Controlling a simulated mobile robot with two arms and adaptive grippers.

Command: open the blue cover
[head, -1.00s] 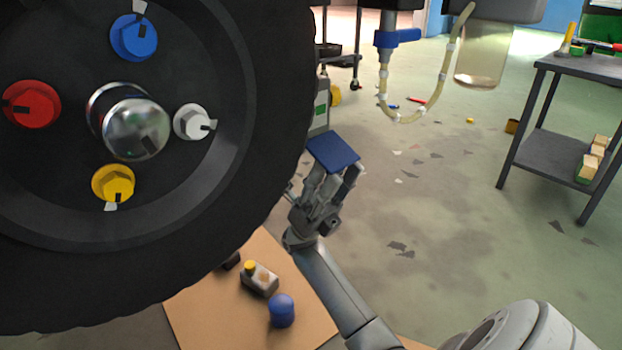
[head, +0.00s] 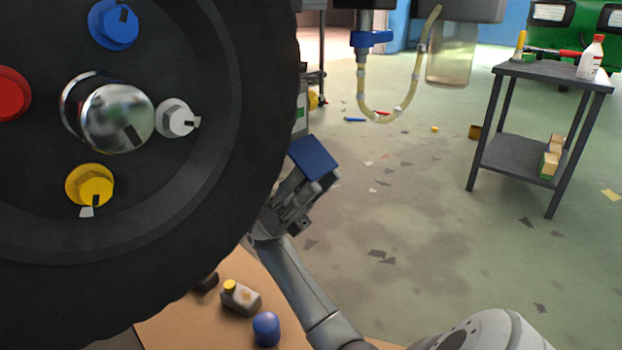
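The blue cover (head: 313,155) is a flat blue square panel just right of the big black wheel's edge, near the middle of the head view. It is tilted. My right gripper (head: 311,180) is just below the cover, reaching up from the lower right with its fingertips at the cover's lower edge. The fingers overlap the cover in the view, so their gap and whether they grip it cannot be told. A grey box with a green patch (head: 300,118) shows partly behind the wheel, near the cover. My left gripper is not in view.
The black wheel (head: 215,215) with coloured nuts fills the left, close to my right gripper. A hose (head: 385,118) hangs above.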

